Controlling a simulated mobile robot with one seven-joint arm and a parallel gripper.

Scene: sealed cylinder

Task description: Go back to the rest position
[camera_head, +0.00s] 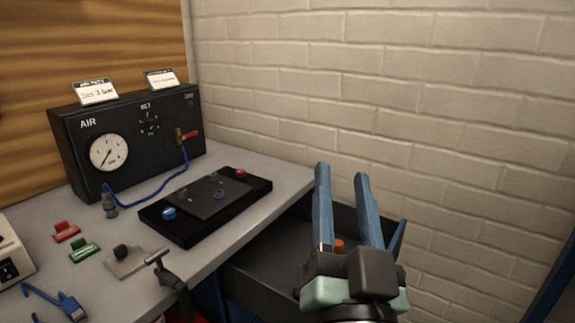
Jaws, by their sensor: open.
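My gripper (342,181) is at the right of the view, its two blue fingers pointing up and apart with nothing between their tips. It is open, in front of the brick wall and to the right of the bench (265,168). A dark open bin or drawer (262,262) is behind and below it, partly hidden by the gripper. A small orange-red thing (339,246) shows between the finger bases; I cannot tell whether it is part of the gripper.
A black AIR box (150,165) with a gauge and blue hose stands at the back left. A black plate (207,205) with knobs lies on the bench. Red (66,232) and green (84,250) pieces and a clamp (167,270) are nearer. The brick wall (450,120) is behind my gripper.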

